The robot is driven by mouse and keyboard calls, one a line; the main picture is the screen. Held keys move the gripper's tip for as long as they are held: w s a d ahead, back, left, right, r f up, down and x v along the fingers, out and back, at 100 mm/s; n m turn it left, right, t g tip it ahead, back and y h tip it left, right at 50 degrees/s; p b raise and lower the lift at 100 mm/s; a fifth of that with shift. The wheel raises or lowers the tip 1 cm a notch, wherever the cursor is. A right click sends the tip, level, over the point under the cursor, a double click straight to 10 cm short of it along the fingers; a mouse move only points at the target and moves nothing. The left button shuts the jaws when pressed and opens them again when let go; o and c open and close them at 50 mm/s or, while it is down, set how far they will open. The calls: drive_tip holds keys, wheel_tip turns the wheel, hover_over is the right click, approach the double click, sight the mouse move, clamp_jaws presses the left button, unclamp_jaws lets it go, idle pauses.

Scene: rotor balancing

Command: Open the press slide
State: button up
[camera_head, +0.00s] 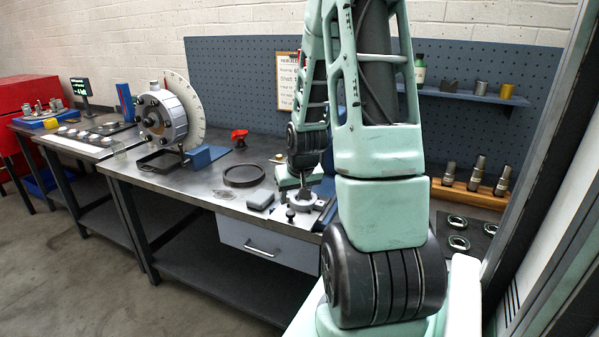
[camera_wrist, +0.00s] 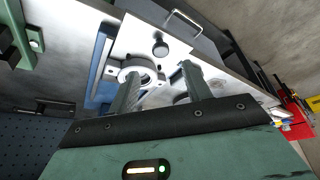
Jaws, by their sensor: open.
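The press slide seems to be the pale metal plate (camera_head: 293,217) at the front edge of the bench, partly hidden by my arm. A blue press part (camera_head: 326,188) stands behind my arm. My gripper (camera_head: 303,192) is low over the plate. In the wrist view its fingers (camera_wrist: 158,78) are apart with nothing held between them; one finger overlaps the ring fixture in the picture. I cannot tell whether they touch it.
A drawer with a handle (camera_head: 262,250) is below the bench edge. A rotor with a dial disc (camera_head: 165,115) stands farther left.

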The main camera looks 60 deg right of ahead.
drive_tip(key=p+v, duration=0.2)
drive_tip(key=v, duration=0.8)
drive_tip(key=shift+s, duration=0.1)
